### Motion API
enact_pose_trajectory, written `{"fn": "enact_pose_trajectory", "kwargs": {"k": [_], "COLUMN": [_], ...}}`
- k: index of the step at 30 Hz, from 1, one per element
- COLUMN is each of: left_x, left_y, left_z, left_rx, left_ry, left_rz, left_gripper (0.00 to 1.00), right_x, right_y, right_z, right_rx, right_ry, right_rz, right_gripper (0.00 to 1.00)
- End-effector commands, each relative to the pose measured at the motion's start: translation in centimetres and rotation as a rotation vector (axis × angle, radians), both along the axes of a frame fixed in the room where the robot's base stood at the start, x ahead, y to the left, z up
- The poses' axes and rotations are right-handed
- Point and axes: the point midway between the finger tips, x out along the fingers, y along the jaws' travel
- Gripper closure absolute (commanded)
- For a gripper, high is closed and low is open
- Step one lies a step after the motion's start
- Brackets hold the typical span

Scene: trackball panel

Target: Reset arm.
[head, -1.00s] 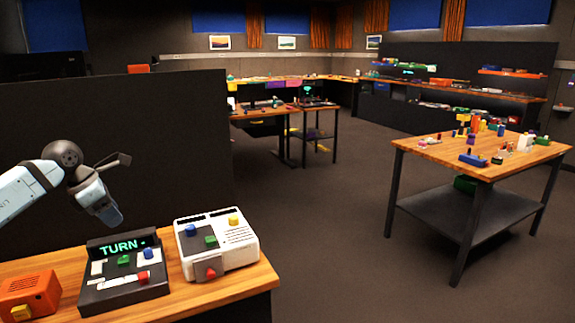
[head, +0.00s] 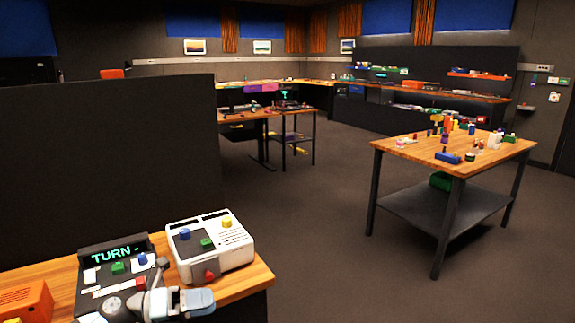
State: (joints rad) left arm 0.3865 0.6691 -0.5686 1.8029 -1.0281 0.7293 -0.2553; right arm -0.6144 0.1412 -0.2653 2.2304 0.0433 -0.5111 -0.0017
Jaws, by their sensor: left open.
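My left gripper (head: 196,300) is low at the front of the table, pale with a dark wrist, and open with nothing visible in it. It is in front of the black panel's right side and the white device's lower edge. The black panel (head: 92,275) has a lit screen reading "TURN" and green, blue and red parts; my arm hides its lower front. I cannot tell whether the gripper touches anything. My right gripper is not in view.
A white device (head: 207,262) with blue, green, yellow and red parts stands right of the panel. An orange box (head: 28,301) is at the left. A dark partition (head: 100,170) stands behind the wooden table (head: 258,277).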

Motion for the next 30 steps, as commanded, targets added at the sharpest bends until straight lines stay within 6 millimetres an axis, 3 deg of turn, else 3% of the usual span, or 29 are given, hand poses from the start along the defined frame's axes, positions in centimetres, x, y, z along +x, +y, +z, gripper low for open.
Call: {"fn": "enact_pose_trajectory", "kwargs": {"k": [1, 3, 6, 10, 15, 21, 27, 28, 30], "left_x": [-1.5, -2.9, -4.7, -7.3, -11.7, -17.1, -22.6, -23.4, -22.8], "left_y": [-1.4, -2.4, -2.8, -2.0, -0.5, 0.3, 0.4, 0.3, 0.5], "left_z": [-0.6, -1.1, -2.2, -5.1, -10.2, -14.8, -17.9, -18.2, -16.0], "left_rx": [-0.132, -0.308, -0.544, -0.816, -1.085, -1.261, -1.371, -1.383, -1.372], "left_ry": [0.094, 0.231, 0.456, 0.778, 1.198, 1.565, 1.868, 1.909, 1.885], "left_rz": [0.045, 0.129, 0.258, 0.448, 0.692, 0.899, 1.057, 1.079, 1.075], "left_gripper": [0.5, 0.5, 0.5, 0.5, 0.5, 0.5, 0.5, 0.5, 0.5], "right_x": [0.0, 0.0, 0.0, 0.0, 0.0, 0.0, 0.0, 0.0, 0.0], "right_y": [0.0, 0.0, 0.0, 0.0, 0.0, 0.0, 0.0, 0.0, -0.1], "right_z": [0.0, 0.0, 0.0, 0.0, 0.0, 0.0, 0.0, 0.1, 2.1], "right_rx": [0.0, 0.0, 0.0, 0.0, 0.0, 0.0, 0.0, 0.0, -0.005], "right_ry": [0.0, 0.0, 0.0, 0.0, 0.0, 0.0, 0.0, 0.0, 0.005], "right_rz": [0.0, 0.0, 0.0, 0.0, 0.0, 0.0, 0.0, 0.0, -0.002], "right_gripper": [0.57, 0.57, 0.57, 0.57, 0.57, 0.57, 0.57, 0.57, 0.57]}}
